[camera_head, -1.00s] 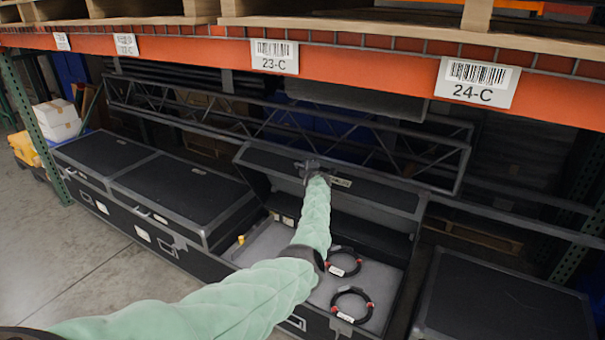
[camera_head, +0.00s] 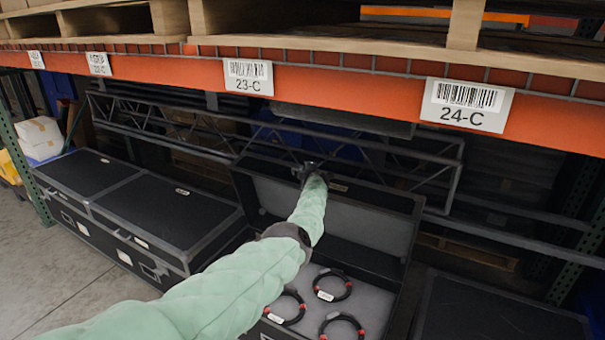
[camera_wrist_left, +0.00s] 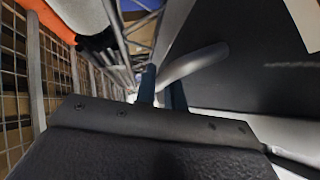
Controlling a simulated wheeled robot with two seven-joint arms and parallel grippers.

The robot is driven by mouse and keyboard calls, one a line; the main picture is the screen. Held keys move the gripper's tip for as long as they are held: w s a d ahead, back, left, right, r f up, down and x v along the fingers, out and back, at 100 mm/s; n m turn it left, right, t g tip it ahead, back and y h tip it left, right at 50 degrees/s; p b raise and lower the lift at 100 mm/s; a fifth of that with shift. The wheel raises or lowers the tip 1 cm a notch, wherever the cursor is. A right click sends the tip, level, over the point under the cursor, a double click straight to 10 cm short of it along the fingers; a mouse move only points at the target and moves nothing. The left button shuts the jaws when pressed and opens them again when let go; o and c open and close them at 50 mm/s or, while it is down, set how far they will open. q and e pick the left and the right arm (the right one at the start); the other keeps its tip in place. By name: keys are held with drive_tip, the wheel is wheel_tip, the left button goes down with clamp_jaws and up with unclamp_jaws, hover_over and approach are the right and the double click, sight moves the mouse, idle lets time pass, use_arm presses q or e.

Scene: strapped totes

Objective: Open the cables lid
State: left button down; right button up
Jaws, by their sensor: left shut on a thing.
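The cables lid (camera_head: 375,206) is a black panel with a grey inner lining. In the head view it stands raised and tilted up at the back of its case. My left gripper (camera_head: 309,171) is at the lid's upper edge, shut on the lid's handle. In the left wrist view the curved grey handle (camera_wrist_left: 195,62) passes between the fingers (camera_wrist_left: 162,92), with the dark lid face behind it. Inside the open case, coiled black cables (camera_head: 342,326) with red and white marks lie on a grey floor. My arm hides part of the case. My right gripper is not in view.
A metal truss (camera_head: 440,160) runs just behind the lid, under the orange shelf beam (camera_head: 330,85) with pallets above. Closed black cases stand to the left (camera_head: 150,205) and right (camera_head: 490,305). Free floor (camera_head: 60,290) lies at the front left.

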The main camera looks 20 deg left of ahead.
use_arm(q)
drive_tip(key=shift+f, duration=0.15)
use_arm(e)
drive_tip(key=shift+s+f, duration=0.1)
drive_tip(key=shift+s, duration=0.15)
use_arm(q)
drive_tip(key=c, duration=1.8)
unclamp_jaws()
drive_tip(key=shift+o, duration=0.2)
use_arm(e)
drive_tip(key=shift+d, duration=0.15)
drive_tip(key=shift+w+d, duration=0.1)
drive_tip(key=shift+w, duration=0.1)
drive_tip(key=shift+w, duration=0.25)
use_arm(q)
drive_tip(key=shift+d, duration=0.1)
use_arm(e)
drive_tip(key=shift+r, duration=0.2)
